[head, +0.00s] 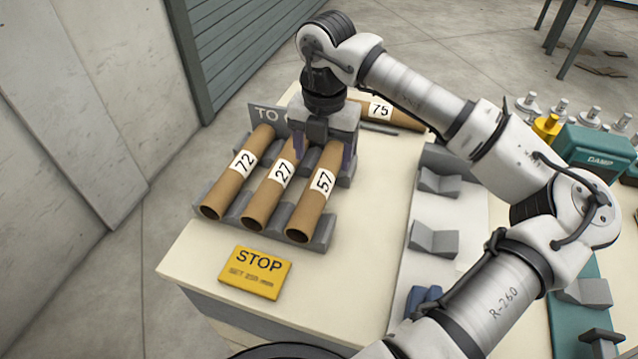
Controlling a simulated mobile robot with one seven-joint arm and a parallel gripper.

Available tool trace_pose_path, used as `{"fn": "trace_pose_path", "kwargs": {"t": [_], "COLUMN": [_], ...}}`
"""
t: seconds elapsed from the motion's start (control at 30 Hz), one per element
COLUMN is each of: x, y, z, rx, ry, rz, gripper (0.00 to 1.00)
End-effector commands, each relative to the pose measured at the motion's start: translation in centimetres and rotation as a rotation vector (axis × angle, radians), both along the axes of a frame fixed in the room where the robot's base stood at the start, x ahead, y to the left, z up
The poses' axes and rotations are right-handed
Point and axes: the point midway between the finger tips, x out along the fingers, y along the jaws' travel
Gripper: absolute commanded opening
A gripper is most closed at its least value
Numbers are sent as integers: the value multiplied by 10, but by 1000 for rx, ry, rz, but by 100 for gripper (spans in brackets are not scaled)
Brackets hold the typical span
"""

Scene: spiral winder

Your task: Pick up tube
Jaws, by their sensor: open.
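Brown cardboard tubes lie side by side in a grey cradle rack (333,228) on the cream table. They are labelled 72 (228,188), 27 (264,205) and 57 (307,212). Another tube, labelled 75 (408,115), lies crosswise at the table's back, partly hidden by my arm. My gripper (324,152) is open and points down over the far end of tube 57. One finger shows on each side of that tube, the left one close to tube 27. Whether the fingers touch the tube I cannot tell.
A yellow STOP block (255,285) lies in front of the rack. A grey sign reading "TO" (263,115) stands behind it, partly hidden. Empty grey V-blocks (433,238) stand to the right. A green DAMP box (597,153) and several metal pegs are at far right.

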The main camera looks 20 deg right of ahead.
Motion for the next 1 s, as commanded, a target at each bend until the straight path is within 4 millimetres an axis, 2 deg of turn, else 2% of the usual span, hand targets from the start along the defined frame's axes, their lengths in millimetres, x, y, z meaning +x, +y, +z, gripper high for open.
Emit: {"fn": "trace_pose_path", "kwargs": {"t": [0.1, 0.37, 0.7, 0.97, 1.0], "x": [0, 1, 3, 3, 3], "y": [1, 2, 5, 4, 4], "z": [-18, -36, -79, -82, -82], "rx": [3, 3, 3, 1, 1], "ry": [1, 1, 1, -1, -1], "rz": [1, 2, 2, 2, 2], "gripper": [70, 70, 70, 70, 65]}}
